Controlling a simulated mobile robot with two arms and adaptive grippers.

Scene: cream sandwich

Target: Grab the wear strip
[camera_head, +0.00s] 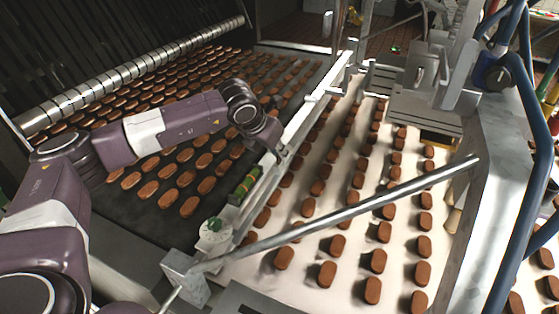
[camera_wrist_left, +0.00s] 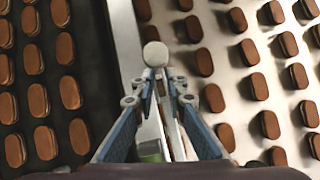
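My left arm reaches in from the left in the head view. Its gripper (camera_head: 278,155) is at the rail between the two belts, and its fingertips are small and partly hidden there. In the left wrist view the gripper's (camera_wrist_left: 160,78) blue-sided fingers converge, with their tips close together over the rail. A narrow pale strip (camera_wrist_left: 170,125), which may be the wear strip, runs between the fingers. I cannot tell whether the tips touch it. A round whitish knob (camera_wrist_left: 155,54) lies just beyond the tips. My right gripper is not in view.
Brown biscuits cover the dark belt (camera_head: 130,215) on the left and the pale belt (camera_head: 330,220) on the right. A metal bar (camera_head: 340,215) crosses the pale belt. A green part (camera_head: 243,188) sits along the rail near a white dial (camera_head: 214,233). Blue pipes (camera_head: 535,150) stand at right.

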